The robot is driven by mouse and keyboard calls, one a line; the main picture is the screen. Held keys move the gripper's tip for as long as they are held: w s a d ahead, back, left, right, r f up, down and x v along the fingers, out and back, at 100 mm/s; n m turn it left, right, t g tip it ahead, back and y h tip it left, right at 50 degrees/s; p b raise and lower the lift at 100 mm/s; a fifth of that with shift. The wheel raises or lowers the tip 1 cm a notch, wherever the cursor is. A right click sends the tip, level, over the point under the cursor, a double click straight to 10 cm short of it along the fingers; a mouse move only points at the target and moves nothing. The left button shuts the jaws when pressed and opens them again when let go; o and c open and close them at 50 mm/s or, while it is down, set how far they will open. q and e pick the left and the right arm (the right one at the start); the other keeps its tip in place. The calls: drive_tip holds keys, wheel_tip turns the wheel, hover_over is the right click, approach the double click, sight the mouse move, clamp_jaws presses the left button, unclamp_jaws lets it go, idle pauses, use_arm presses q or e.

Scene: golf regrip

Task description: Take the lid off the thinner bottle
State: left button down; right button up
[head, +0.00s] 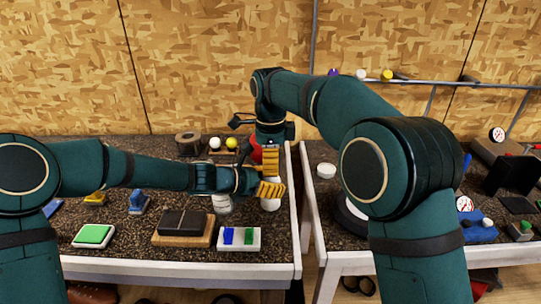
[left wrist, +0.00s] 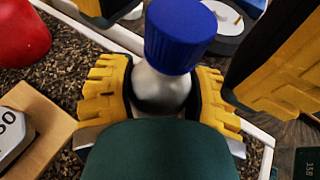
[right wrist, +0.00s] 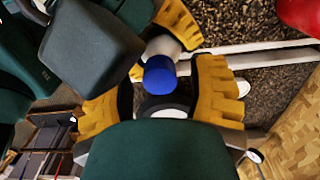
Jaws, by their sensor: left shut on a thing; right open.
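A pale grey-white bottle (left wrist: 160,92) with a ribbed blue lid (left wrist: 180,38) is in my left gripper. In the head view, the lower part of the bottle (head: 270,204) shows below my left gripper (head: 270,190), which is shut around its body. My right gripper (head: 270,162) points down from above and is open. In the right wrist view, the blue lid (right wrist: 160,76) lies between the spread yellow fingers of my right gripper (right wrist: 160,95). The lid is on the bottle. In the head view the lid is hidden by the grippers.
A red object (head: 257,153) stands behind the grippers. A pale grey rounded thing (head: 222,204) shows under my left arm. A dark block on a wooden board (head: 182,238) and a white tray (head: 253,245) are in front. A gap separates the two tables.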

drive_tip(key=shift+o, duration=0.2)
clamp_jaws()
drive_tip(key=n, duration=0.6)
drive_tip(key=shift+n, duration=0.4)
drive_tip(key=n, duration=0.6)
drive_tip(key=shift+c, duration=0.7)
unclamp_jaws()
